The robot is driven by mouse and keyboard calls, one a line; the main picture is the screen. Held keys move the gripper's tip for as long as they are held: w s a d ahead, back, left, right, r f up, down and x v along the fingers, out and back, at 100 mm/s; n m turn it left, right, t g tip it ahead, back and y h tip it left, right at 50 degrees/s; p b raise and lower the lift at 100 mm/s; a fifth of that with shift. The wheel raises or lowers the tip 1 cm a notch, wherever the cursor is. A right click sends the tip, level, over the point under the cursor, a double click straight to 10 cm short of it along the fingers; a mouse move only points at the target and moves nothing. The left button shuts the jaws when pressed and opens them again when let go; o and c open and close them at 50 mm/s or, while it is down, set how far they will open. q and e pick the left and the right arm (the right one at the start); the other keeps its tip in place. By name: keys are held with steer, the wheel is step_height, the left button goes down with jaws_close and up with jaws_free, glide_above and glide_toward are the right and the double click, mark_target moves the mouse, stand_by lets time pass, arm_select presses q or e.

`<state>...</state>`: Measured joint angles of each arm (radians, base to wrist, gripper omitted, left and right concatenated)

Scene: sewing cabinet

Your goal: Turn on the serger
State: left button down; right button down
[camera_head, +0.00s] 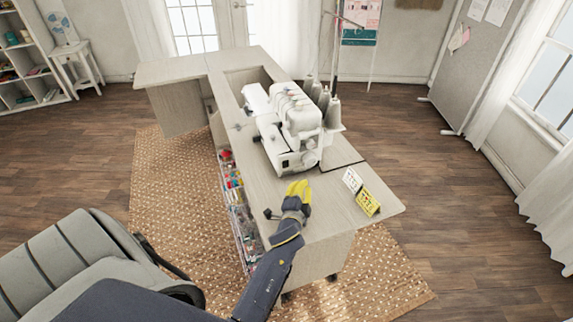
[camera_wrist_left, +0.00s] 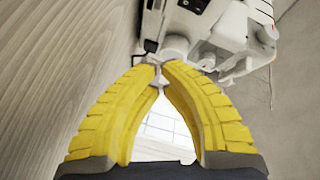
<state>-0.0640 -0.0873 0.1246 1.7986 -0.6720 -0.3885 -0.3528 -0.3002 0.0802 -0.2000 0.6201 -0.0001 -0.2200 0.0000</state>
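The white serger (camera_head: 292,125) stands upright on the sewing cabinet, with its near end toward my left gripper. My left gripper (camera_head: 298,186) is over the cabinet top just in front of the serger. In the left wrist view its yellow fingers (camera_wrist_left: 159,76) come together at the tips, with nothing clearly held between them. The serger (camera_wrist_left: 225,28) fills the top of that view, and a round pale knob is right beyond the fingertips. I cannot tell whether the tips touch it. My right gripper is not in view.
Thread cones (camera_head: 333,113) stand behind the serger. Colourful supplies (camera_head: 232,181) fill the cabinet's left side. A grey chair (camera_head: 70,255) is at left.

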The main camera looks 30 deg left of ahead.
arm_select(q)
steer(key=shift+w+a+r, duration=0.15)
steer(key=shift+w+a, duration=0.55)
steer(key=shift+a, duration=0.25)
steer(key=shift+w+a+r, duration=0.15)
steer(key=shift+w+a, duration=0.5)
steer(key=shift+a, duration=0.35)
steer(key=shift+w+a+r, duration=0.15)
steer(key=shift+w+a, duration=0.55)
steer(key=shift+a, duration=0.25)
steer(key=shift+w+a+r, duration=0.1)
steer(key=shift+w+a, duration=0.3)
steer(key=shift+a, duration=0.2)
stand_by(0.3)
stand_by(0.4)
steer(key=shift+s+d, duration=0.4)
steer(key=shift+d, duration=0.2)
steer(key=shift+s+d+f, duration=0.2)
steer(key=shift+s+d, duration=0.55)
steer(key=shift+d, duration=0.3)
steer(key=shift+s+d+f, duration=0.2)
steer(key=shift+s+d, duration=0.5)
steer(key=shift+d, duration=0.3)
